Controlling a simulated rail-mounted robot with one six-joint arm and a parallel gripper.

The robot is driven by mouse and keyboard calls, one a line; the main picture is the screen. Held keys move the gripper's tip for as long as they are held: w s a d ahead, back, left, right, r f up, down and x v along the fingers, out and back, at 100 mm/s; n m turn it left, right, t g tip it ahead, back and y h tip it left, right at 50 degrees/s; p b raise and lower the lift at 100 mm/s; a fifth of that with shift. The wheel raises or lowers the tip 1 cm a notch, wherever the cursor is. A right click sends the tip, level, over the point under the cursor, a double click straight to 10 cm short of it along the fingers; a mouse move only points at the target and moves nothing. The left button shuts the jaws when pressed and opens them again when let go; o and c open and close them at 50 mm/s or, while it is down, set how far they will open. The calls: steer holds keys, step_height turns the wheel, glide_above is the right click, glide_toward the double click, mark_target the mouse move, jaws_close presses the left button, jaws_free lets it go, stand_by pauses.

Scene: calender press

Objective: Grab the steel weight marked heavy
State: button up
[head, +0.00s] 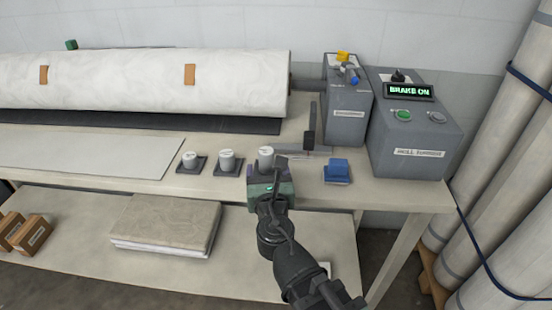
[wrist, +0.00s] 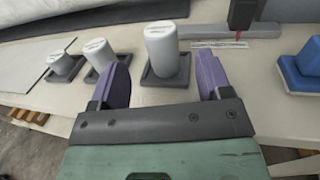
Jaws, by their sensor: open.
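Three pale steel weights with dark square bases stand in a row on the bench: a left one (head: 190,158), a middle one (head: 227,160) and a right one (head: 265,156). In the wrist view the left weight (wrist: 61,63) looks shortest and the right weight (wrist: 161,50) tallest. Their top labels are too small to read. My gripper (head: 268,171) is open in front of the right weight. In the wrist view its purple fingers (wrist: 164,66) point at that weight, one on each side in the picture. I cannot tell whether they reach around it.
A blue block (head: 337,170) sits right of the weights. A dark upright post on a grey bar (head: 310,125) stands behind. Grey control boxes (head: 415,165), one reading "BRAKE ON", stand at right. A large wrapped roll (head: 130,85) lies behind. A pale sheet (head: 90,155) lies at left.

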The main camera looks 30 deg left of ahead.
mark_target(267, 160)
steer(key=x, duration=0.6)
steer(key=shift+w, duration=0.15)
steer(key=shift+c, duration=0.3)
jaws_close()
steer(key=shift+r, duration=0.1)
step_height(267, 160, up, 20)
steer(key=p, duration=2)
